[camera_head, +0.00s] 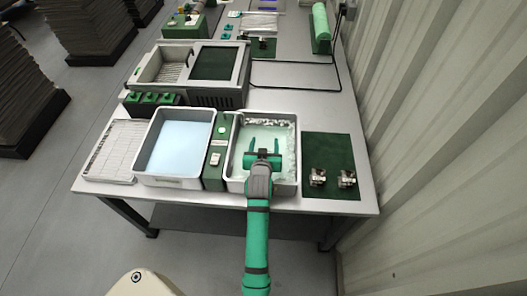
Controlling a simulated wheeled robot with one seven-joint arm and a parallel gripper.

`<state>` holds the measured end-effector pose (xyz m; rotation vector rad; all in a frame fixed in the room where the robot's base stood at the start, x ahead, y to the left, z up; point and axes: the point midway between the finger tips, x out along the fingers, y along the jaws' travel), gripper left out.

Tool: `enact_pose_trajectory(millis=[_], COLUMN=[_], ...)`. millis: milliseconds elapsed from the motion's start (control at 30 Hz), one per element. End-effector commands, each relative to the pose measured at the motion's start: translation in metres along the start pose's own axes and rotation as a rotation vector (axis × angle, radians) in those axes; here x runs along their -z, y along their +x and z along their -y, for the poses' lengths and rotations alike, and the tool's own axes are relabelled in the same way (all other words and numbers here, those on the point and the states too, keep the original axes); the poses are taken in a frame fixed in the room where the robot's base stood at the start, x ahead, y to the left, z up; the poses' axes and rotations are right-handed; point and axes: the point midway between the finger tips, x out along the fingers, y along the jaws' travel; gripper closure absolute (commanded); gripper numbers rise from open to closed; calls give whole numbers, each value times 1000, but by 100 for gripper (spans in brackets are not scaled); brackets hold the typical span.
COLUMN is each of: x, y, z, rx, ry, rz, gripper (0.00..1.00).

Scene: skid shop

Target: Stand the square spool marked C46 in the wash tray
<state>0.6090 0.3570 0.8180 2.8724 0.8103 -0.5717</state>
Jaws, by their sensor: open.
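Two small metal blocks, spool-like in shape, stand on a dark green mat (333,152) at the right of the bench: a left one (318,177) and a right one (347,179). Any marking on them is too small to read, so I cannot tell which is C46. A tray of foamy, greenish water (296,185), likely the wash tray, is just left of the mat. My gripper (264,142) is over this tray, open, with nothing seen between its fingers. My gripper and arm hide part of the tray's middle and front rim.
A tray of pale blue liquid (179,142) stands further left, with a green control strip (216,152) between the two trays. A white rack (114,151) lies at the far left. A grey machine (218,66) stands behind. A corrugated wall (430,130) bounds the right side.

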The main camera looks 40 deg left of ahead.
Motion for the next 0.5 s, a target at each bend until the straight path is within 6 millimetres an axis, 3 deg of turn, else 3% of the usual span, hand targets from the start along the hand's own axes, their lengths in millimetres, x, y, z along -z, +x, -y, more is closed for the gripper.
enact_pose_trajectory(millis=[33, 500], x=[7, 4], y=[-2, -93], z=[0, 0], rx=[0, 0], ry=[0, 1], rz=[-3, 0], gripper=[42, 42])
